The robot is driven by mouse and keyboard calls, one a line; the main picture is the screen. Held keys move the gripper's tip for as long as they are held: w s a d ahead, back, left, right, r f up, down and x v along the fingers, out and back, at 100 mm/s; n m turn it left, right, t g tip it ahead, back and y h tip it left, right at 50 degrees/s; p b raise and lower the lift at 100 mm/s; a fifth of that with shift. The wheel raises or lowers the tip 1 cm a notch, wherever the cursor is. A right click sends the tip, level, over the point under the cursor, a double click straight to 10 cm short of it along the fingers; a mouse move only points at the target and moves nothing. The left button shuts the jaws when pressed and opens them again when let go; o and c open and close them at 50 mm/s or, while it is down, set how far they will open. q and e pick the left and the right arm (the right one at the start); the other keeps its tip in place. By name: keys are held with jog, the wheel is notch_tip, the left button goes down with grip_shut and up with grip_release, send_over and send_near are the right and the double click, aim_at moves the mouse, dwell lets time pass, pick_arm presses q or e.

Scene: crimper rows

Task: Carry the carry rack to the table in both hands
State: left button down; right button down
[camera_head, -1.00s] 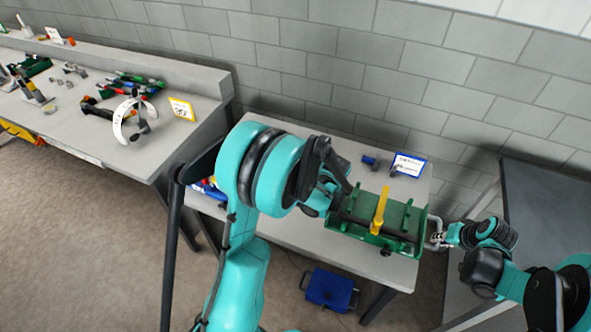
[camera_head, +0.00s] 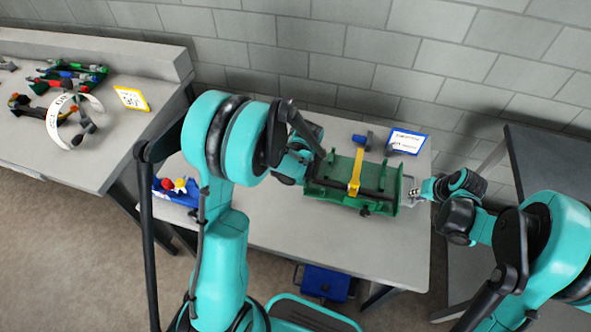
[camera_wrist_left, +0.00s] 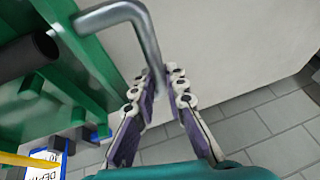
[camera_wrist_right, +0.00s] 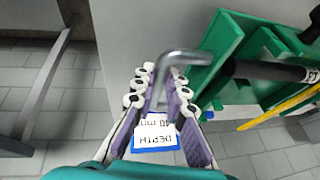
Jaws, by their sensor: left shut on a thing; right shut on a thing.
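My right gripper (camera_head: 417,192) is at the rack's right end, shut on the other metal handle (camera_wrist_right: 182,56). The rack looks roughly level.
A blue-framed depth sign (camera_head: 407,142) and a small blue and black object (camera_head: 361,140) stand behind the rack. A blue tray (camera_head: 172,195) holds coloured parts at the table's left. A blue box (camera_head: 325,283) lies beneath. A dark grey bench (camera_head: 560,170) stands right.

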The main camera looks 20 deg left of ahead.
pick_arm(q)
jog(key=shift+s+r, duration=0.1)
jog(key=shift+r, duration=0.05)
pick_arm(e)
jog(key=shift+s+r, duration=0.1)
jog(key=shift+r, duration=0.05)
pick_arm(q)
jog(key=shift+f, duration=0.2)
pick_arm(e)
jog(key=shift+f, duration=0.2)
